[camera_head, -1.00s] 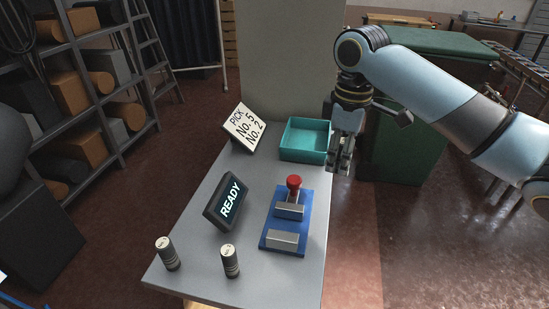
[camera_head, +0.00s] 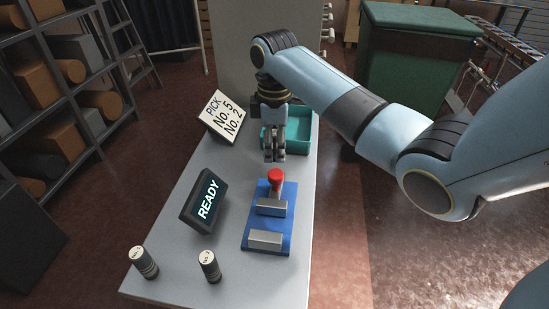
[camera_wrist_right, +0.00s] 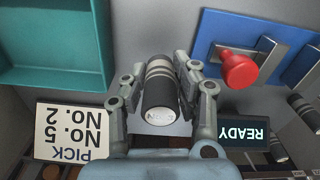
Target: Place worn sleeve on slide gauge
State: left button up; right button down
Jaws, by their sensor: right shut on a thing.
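The slide gauge (camera_head: 286,229) is a blue plate with two grey metal blocks and a red knob (camera_head: 275,176), on the grey bench; it also shows in the right wrist view (camera_wrist_right: 212,32). My right gripper (camera_head: 274,157) is above the bench, just behind the red knob. In the right wrist view, my right gripper (camera_wrist_right: 162,72) is shut on a dark sleeve (camera_wrist_right: 158,93) with grey bands and a pale labelled end; its number is not clear. Two similar sleeves stand upright at the bench front, one at left (camera_head: 145,263) and one nearer the gauge (camera_head: 210,267). My left gripper is not in view.
A teal tray (camera_head: 299,122) sits at the back of the bench, behind my right gripper. A sign (camera_head: 223,117) reads "PICK No. 5 No. 2". A dark display (camera_head: 204,199) reads "READY", left of the gauge. A green bin (camera_head: 400,60) stands on the floor beyond.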

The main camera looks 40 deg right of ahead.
aim_at(275, 159)
jog(key=shift+s+f, duration=0.1)
jog(key=shift+f, duration=1.7)
jog(key=shift+f, duration=0.1)
jog(key=c, duration=1.3)
grip_release()
